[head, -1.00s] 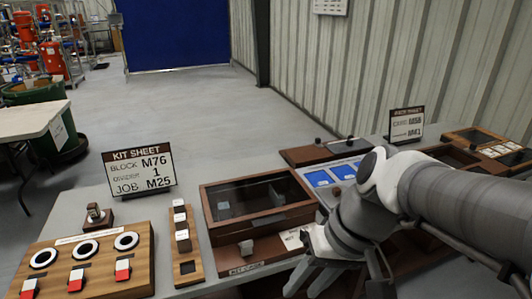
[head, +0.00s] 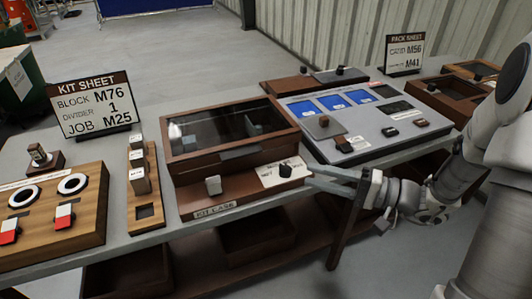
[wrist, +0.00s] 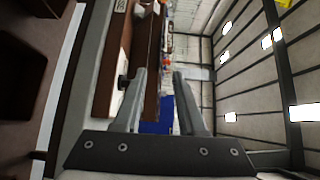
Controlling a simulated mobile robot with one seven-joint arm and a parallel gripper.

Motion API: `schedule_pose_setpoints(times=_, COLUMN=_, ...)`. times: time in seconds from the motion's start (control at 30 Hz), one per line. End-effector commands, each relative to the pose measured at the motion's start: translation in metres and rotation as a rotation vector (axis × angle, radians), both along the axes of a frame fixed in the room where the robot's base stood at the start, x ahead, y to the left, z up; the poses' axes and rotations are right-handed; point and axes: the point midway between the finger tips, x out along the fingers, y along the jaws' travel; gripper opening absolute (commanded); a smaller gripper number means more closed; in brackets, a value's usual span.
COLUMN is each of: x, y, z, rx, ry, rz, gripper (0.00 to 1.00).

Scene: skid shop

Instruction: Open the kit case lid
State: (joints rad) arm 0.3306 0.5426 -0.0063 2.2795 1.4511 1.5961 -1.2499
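The kit case (head: 180,160) is a brown wooden box with a dark glass lid (head: 225,125) and stands on the bench in the head view. Its lid is down. A grey-white block (head: 213,186) and a black knob (head: 286,170) stand on the brown base strip (head: 235,202) in front of it, beside a white label. My gripper (head: 309,177) is at the right end of this strip, close to the black knob, fingers pointing left. In the wrist view its two fingers (wrist: 160,75) are apart with nothing between them; a brown edge shows left of them.
A kit sheet sign (head: 92,103) stands left of the case, above a wooden board with rings (head: 55,200) and a narrow block rack (head: 146,195). A grey panel with blue pads (head: 365,130) lies to the right. A pack sheet sign (head: 405,53) stands behind it.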

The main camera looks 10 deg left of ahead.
Motion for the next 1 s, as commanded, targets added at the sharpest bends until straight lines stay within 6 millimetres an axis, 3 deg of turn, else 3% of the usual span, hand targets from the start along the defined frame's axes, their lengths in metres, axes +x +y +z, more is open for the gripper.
schedule_pose_setpoints(times=0.13, x=0.006, y=0.001, z=-0.005, rx=0.018, ry=-0.01, rz=-0.022, gripper=0.4)
schedule_pose_setpoints(times=0.27, x=0.009, y=0.016, z=-0.004, rx=0.017, ry=-0.01, rz=-0.019, gripper=0.4)
schedule_pose_setpoints(times=0.8, x=0.035, y=0.128, z=-0.005, rx=0.016, ry=-0.01, rz=-0.016, gripper=0.4)
schedule_pose_setpoints(times=1.0, x=0.042, y=0.156, z=-0.004, rx=0.015, ry=-0.009, rz=-0.018, gripper=0.4)
